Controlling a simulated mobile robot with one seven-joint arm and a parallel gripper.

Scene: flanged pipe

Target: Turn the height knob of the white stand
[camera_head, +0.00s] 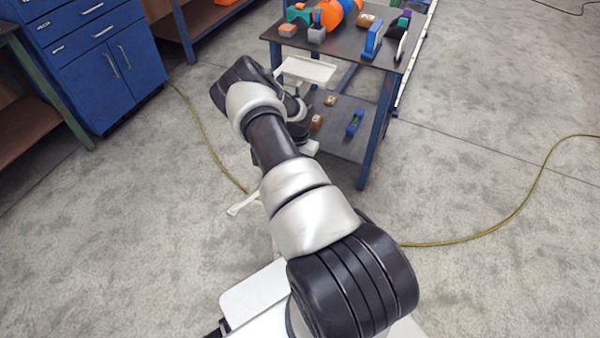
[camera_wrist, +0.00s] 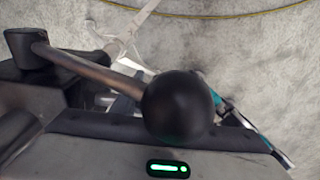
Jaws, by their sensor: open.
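The white stand has a pale flat tray (camera_head: 305,70) at the top in the head view, and a pale foot (camera_head: 243,204) shows at floor level left of my arm. My arm hides most of its post. In the wrist view its pale legs (camera_wrist: 135,25) spread on the floor. A black ball knob (camera_wrist: 178,106) on a metal rod (camera_wrist: 90,70) fills the middle of the wrist view, close to the camera. The rod runs to a dark clamp at the left. My gripper (camera_wrist: 168,82) is open, its fingers largely hidden by the ball. I cannot tell whether they touch the knob.
A dark workbench (camera_head: 345,48) with several coloured parts and an orange pipe (camera_head: 333,12) stands behind the stand. Its lower shelf (camera_head: 340,140) holds small items. A blue cabinet (camera_head: 105,65) is at the left. A yellow cable (camera_head: 500,222) crosses the otherwise clear floor.

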